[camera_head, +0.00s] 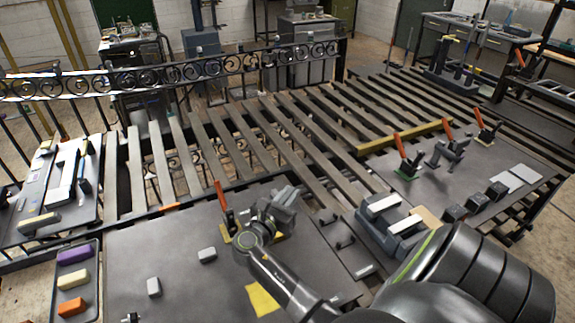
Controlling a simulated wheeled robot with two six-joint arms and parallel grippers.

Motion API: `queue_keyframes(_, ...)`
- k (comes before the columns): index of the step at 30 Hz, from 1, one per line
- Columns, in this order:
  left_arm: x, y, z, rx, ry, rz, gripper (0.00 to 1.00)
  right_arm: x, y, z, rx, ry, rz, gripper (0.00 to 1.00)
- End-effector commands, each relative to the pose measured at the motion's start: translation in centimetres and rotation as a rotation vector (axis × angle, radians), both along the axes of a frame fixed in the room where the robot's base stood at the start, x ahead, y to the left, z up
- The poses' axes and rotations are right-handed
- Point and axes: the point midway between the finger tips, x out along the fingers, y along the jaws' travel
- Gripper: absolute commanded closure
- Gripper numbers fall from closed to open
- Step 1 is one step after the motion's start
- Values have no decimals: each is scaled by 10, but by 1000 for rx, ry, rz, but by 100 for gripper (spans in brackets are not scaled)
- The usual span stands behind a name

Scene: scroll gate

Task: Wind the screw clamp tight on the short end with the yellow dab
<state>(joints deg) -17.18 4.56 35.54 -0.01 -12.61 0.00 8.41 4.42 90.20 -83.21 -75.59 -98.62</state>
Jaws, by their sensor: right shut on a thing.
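My right gripper (284,204) is over the near dark worktable (190,265), pointing away from me. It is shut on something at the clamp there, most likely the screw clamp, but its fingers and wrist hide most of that. An orange upright handle (221,197) stands just left of the gripper. A bit of yellow shows at the table beneath the wrist. I cannot make out the short end or its dab, nor whether the clamp is tight. My left gripper is not in view.
A yellow square (262,299) and small grey blocks (207,255) lie on the near table. A left tray holds purple (74,253), cream and orange blocks. Orange-handled clamps (404,158) stand on the right table. Slats and a scrolled iron railing (215,68) lie beyond.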

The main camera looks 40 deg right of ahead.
Motion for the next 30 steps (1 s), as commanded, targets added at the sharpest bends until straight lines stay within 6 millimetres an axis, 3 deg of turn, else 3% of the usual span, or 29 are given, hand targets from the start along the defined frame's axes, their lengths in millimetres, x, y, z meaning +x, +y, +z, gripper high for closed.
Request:
queue_keyframes(15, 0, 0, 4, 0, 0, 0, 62, -2, -1, 4, -6, -5, -352, 100)
queue_keyframes(30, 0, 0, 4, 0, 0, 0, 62, -4, -2, 4, -6, -7, -425, 100)
